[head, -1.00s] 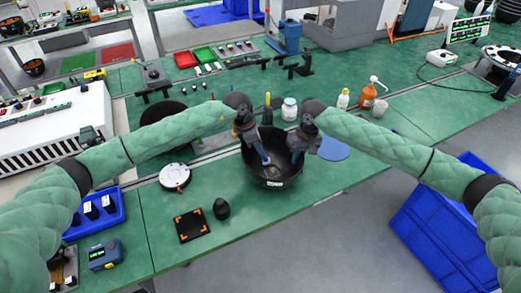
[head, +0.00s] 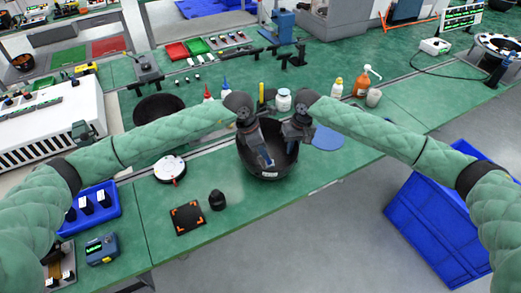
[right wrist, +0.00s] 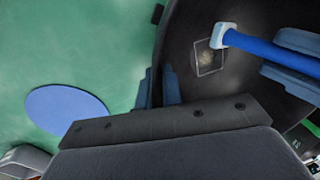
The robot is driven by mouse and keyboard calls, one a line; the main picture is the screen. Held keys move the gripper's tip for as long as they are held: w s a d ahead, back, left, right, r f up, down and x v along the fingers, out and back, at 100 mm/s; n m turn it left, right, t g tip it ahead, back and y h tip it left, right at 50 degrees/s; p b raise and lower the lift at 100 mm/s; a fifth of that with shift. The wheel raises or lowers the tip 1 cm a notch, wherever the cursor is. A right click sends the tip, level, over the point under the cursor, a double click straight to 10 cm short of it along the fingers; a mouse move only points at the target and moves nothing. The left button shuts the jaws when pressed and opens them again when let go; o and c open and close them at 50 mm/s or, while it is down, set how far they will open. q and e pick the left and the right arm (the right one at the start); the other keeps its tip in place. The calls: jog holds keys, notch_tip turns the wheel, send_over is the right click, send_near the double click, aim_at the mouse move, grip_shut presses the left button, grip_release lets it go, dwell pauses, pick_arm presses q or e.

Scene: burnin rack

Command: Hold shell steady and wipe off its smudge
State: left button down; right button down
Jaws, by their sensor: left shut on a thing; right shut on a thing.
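The shell is a black, bowl-like part (head: 268,176) at the front edge of the green bench; its dark inner wall fills the right of the right wrist view (right wrist: 185,40). A pale smudge (right wrist: 206,58) lies inside a thin light square outline on that wall. My left gripper (head: 262,158) is over the shell, shut on a blue-handled wiping tool (right wrist: 262,46) with a white tip. The tip is at the upper right edge of the outline; whether it touches the wall is unclear. My right gripper (head: 293,143) is shut on the shell's rim, its fingers partly hidden.
A round blue mat (head: 327,138) lies right of the shell. A white-and-black disc (head: 170,168), a black knob-like part (head: 217,200) and a black square pad (head: 187,218) lie to the left. A white jar (head: 283,99) and bottles stand behind.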

pick_arm(q)
jog(key=shift+r, duration=2.95)
notch_tip(320, 180, up, 4)
jog(key=w, duration=0.3)
jog(key=shift+s+d+f, duration=0.1)
jog(key=shift+s+f, duration=0.05)
jog(key=shift+f, duration=1.1)
jog(key=shift+s+d+f, duration=0.1)
jog(key=shift+s+f, duration=0.05)
jog(key=shift+f, duration=1.1)
jog(key=shift+f, duration=3.25)
jog(key=shift+w+a+f, duration=0.15)
jog(key=shift+w+a, duration=0.25)
jog(key=shift+w, duration=0.45)
jog(key=shift+w+a+f, duration=0.1)
jog(key=shift+w+a, duration=0.3)
jog(key=shift+w, duration=0.45)
jog(key=shift+s+d, duration=0.4)
jog(key=shift+s, duration=0.5)
jog(key=shift+s+d, duration=0.4)
jog(key=shift+s, duration=0.45)
notch_tip(320, 180, up, 8)
